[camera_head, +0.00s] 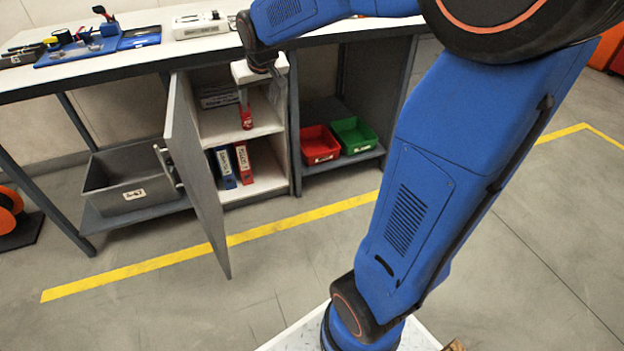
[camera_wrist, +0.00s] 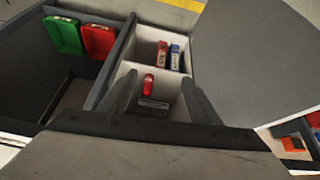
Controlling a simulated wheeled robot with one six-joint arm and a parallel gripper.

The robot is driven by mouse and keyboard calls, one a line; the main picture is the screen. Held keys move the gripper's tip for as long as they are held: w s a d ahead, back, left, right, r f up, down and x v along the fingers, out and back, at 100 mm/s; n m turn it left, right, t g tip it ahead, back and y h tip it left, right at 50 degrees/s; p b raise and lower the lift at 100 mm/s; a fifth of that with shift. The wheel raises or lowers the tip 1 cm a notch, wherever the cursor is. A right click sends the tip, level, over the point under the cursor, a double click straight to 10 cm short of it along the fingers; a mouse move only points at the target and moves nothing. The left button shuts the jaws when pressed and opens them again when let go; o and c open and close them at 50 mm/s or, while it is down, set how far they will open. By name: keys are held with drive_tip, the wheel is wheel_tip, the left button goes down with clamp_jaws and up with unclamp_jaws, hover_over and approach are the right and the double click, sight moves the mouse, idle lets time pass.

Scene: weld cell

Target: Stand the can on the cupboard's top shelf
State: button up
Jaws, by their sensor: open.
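The can (camera_head: 246,118) is small and red and stands upright on the cupboard's top shelf (camera_head: 262,126), near its front edge. The can also shows in the wrist view (camera_wrist: 149,84), between the two dark fingers. My gripper (camera_wrist: 160,76) is open around the can, with a visible gap on the right side. In the head view my gripper (camera_head: 260,97) reaches into the cupboard's upper compartment from above and in front, and hides the can's upper part. The cupboard door (camera_head: 195,165) stands wide open.
Dark labelled boxes (camera_head: 219,97) lie behind the can on the top shelf. Blue and red binders (camera_head: 243,163) stand on the lower shelf. A red bin (camera_head: 319,145) and green bin (camera_head: 354,136) sit to the right, a grey crate (camera_head: 130,190) to the left. The worktop (camera_head: 140,60) overhangs the cupboard.

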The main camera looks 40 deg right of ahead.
drive_tip(key=s+a+f, duration=0.1)
drive_tip(key=s+a, duration=0.1)
drive_tip(key=s, duration=1.4)
drive_tip(key=s+a+f+n+y, duration=0.1)
drive_tip(key=s+a, duration=0.1)
drive_tip(key=s, duration=1.4)
drive_tip(key=shift+s+a+f+n+g, duration=0.3)
drive_tip(key=shift+a+f+g, duration=0.1)
drive_tip(key=shift+w, duration=0.1)
